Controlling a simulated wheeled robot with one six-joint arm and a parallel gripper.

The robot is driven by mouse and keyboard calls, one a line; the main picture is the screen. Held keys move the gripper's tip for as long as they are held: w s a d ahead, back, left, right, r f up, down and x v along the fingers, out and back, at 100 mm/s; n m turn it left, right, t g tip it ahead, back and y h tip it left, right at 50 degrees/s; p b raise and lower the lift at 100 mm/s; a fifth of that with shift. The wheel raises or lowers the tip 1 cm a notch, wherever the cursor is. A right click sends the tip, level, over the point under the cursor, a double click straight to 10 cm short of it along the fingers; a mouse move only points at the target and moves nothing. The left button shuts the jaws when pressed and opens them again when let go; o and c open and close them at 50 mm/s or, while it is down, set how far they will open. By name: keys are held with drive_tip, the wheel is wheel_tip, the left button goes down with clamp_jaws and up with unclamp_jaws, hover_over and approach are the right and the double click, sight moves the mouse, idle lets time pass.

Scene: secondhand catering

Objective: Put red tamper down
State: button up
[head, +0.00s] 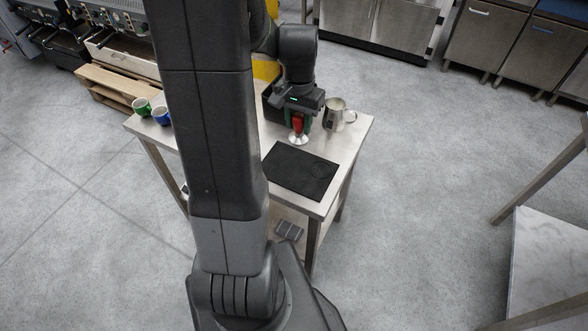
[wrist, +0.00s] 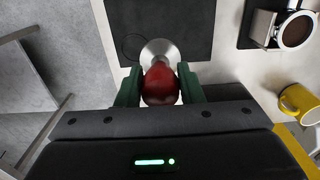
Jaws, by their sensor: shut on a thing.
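The red tamper (head: 298,124) is upright in my gripper (head: 299,120), with its round steel base below, close to the far edge of the black mat (head: 318,182). In the wrist view, my gripper (wrist: 160,88) has its green fingers shut on either side of the red tamper handle (wrist: 160,84). The steel base overlaps the edge of the black mat (wrist: 185,20) in that view. A faint round outline shows on the mat beside the base. I cannot tell whether the base touches the table or hangs just above it.
On the steel table (head: 350,150), a metal pitcher (head: 335,113) stands right of my gripper. Green (head: 142,105) and blue (head: 161,115) cups stand at the left. The wrist view shows a yellow cup (wrist: 299,103) and a round brown-filled holder (wrist: 295,31). My arm hides part of the table.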

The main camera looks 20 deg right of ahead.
sight(297, 128)
drive_tip(key=f+b, duration=0.2)
drive_tip(key=f, duration=0.1)
drive_tip(key=shift+w, duration=0.3)
wheel_tip(297, 128, down, 10)
drive_tip(key=shift+r, duration=0.1)
drive_tip(key=shift+f, duration=0.2)
drive_tip(key=o, duration=1.2)
wheel_tip(297, 128, up, 12)
drive_tip(key=shift+r, duration=0.2)
